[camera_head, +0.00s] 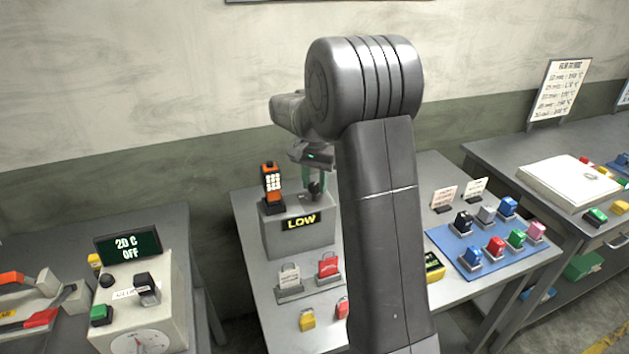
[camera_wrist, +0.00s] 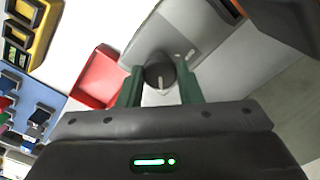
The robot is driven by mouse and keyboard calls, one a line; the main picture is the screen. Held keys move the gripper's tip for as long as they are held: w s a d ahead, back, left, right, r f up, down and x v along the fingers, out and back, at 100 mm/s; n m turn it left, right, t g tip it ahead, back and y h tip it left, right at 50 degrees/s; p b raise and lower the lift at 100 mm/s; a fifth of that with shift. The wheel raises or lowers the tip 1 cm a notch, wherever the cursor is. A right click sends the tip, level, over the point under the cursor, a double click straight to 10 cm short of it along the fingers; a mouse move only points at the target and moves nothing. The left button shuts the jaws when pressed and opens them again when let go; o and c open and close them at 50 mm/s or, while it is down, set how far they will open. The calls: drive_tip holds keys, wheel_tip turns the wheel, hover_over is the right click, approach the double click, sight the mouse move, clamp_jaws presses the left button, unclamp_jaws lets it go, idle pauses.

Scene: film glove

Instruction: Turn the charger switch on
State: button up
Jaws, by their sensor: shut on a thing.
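The charger (camera_head: 285,240) is a grey box on the middle table, with a display reading LOW (camera_head: 301,221). An orange handheld device (camera_head: 272,185) stands upright in a black dock on its top left. The charger's switch is a round black knob (camera_wrist: 160,75) with a white pointer line, which points down in the wrist view. My gripper (camera_wrist: 160,82) has its two green fingers on either side of the knob and is shut on it. In the head view my gripper (camera_head: 315,183) is over the charger's top right, and its fingers partly hide the knob.
Red and grey tags (camera_head: 327,266) stand in front of the charger, with padlocks (camera_head: 307,319) nearer. A blue mat (camera_head: 470,240) with several coloured blocks lies to the right.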

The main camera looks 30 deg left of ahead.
sight(315, 185)
idle(0.5)
drive_tip(key=o, duration=1)
drive_tip(key=shift+r, duration=0.1)
wheel_tip(315, 185, up, 14)
drive_tip(key=shift+f+b, duration=0.15)
drive_tip(key=shift+b, duration=0.6)
drive_tip(key=shift+f, duration=0.15)
wheel_tip(315, 185, down, 14)
drive_tip(key=shift+r+p, duration=0.15)
drive_tip(key=shift+p, duration=0.65)
drive_tip(key=shift+r, duration=0.15)
